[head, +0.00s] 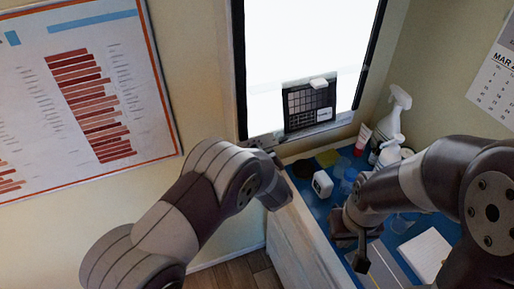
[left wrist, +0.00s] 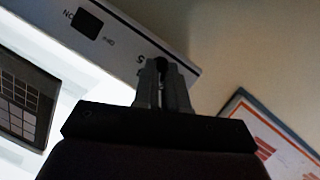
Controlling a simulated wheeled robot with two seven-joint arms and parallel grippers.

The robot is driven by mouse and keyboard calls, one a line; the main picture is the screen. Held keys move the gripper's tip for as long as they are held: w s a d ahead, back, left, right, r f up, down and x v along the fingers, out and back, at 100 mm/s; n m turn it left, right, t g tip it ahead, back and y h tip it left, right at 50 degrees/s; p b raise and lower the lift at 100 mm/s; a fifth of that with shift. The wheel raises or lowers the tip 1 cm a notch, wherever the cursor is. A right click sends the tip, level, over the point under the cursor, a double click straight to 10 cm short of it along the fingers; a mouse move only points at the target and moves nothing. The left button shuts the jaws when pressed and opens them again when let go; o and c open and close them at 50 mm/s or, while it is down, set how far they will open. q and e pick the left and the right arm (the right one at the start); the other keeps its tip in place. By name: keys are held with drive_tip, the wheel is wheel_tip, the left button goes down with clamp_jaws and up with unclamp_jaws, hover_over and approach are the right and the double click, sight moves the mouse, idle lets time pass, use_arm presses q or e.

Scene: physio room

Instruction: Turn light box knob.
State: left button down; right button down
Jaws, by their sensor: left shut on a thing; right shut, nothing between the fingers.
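The light box (head: 305,45) is on the wall, its white panel brightly lit. My left gripper (head: 264,142) reaches its lower left frame corner. In the left wrist view, the gripper (left wrist: 161,72) is shut on a small dark knob (left wrist: 160,63) on the light box's pale lower strip (left wrist: 130,45). The fingers hide most of the knob, so I cannot tell its angle. A black rocker switch (left wrist: 87,23) with ON and OFF lettering sits farther along the strip. My right gripper (head: 357,245) is shut and empty above the blue counter surface.
A dark grid card (head: 309,107) is at the light box's lower edge. Below, the blue surface holds a white spray bottle (head: 392,119), a red-capped tube (head: 363,137), a small white box (head: 322,184) and a notepad (head: 426,253). A framed chart (head: 85,90) hangs left.

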use_arm(q)
drive_tip(key=shift+w+d+m+g+y+p, duration=0.15)
drive_tip(key=shift+m+g+y+p, duration=0.2)
drive_tip(key=shift+m+y+p, duration=0.8)
drive_tip(key=shift+w+d+m+g+y+p, duration=0.1)
drive_tip(key=shift+d+m+g+y+p, duration=0.4)
drive_tip(key=shift+m, duration=1.2)
drive_tip(key=shift+w+a+m+g+y+p, duration=0.15)
drive_tip(key=shift+m+y+p, duration=0.5)
drive_tip(key=shift+m+y, duration=0.65)
drive_tip(key=shift+s+m, duration=0.1)
drive_tip(key=shift+m, duration=0.15)
drive_tip(key=c, duration=1.2)
unclamp_jaws()
drive_tip(key=shift+f, duration=0.1)
